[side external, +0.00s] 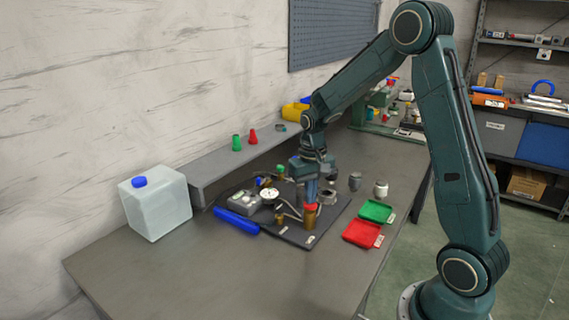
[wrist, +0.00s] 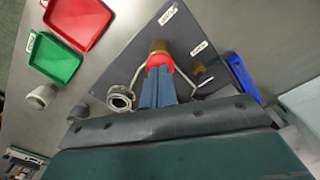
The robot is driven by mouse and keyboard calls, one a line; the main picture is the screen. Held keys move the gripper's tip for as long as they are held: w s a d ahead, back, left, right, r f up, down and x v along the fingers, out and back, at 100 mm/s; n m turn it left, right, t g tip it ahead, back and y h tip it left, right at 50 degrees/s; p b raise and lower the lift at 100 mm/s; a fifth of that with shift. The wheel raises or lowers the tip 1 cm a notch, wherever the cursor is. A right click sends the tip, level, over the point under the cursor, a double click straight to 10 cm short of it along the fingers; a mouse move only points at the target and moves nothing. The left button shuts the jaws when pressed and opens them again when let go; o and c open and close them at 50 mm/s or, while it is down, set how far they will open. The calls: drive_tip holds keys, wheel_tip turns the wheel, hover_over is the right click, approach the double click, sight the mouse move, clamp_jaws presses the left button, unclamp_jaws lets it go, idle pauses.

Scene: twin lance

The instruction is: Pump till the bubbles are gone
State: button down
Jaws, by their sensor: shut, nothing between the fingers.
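A brass cylinder with a red top (side external: 311,212) stands upright on a dark board (side external: 296,239). It also shows in the wrist view as a brass body (wrist: 158,46) with a red collar. My gripper (side external: 311,200) points down directly over the red top. Its blue fingers (wrist: 158,88) are together with nothing between them, and their tips meet or nearly meet the red part. I cannot tell whether they press on it. A round white gauge (side external: 267,196) and a grey box (side external: 244,202) sit left of the cylinder. No bubbles can be made out.
A blue handle-like piece (side external: 236,221) lies at the board's left edge. A green tray (side external: 376,211) and a red tray (side external: 362,233) lie to its right. A translucent jug (side external: 157,204) with a blue cap stands at left. The front of the table is clear.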

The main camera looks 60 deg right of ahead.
drive_tip(key=shift+r, duration=2.2)
drive_tip(key=shift+r, duration=0.1)
drive_tip(key=shift+s+a+r, duration=0.1)
drive_tip(key=shift+a+r, duration=0.1)
drive_tip(key=s+a+r+n+t, duration=0.2)
drive_tip(key=s+a+r, duration=0.4)
drive_tip(key=s, duration=0.3)
drive_tip(key=s+a+r+n+t, duration=0.3)
drive_tip(key=s+a+r, duration=0.3)
drive_tip(key=s+a, duration=0.2)
drive_tip(key=shift+s+n+t, duration=0.3)
drive_tip(key=shift+s+n, duration=0.2)
drive_tip(key=shift+s, duration=0.75)
